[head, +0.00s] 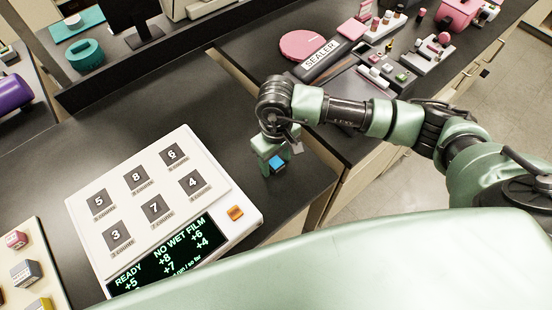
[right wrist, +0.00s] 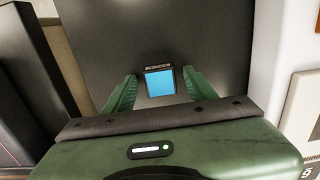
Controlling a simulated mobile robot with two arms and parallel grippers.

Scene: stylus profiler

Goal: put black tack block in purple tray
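A small block with a blue face and a dark labelled edge (head: 278,162) is on the dark bench, right of the white numbered device. It also shows in the right wrist view (right wrist: 160,82). I cannot tell whether it is the black tack block. My right gripper (head: 274,156) points down at this block; in the right wrist view its green fingers stand apart on either side, with gaps between them and the block. No purple tray is recognisable. My left gripper is not in view.
A cream tray (head: 45,262) with several small blocks is at lower left. A purple cylinder (head: 10,93) is at the left edge. A SEALER box (head: 321,60) lies behind my right arm.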

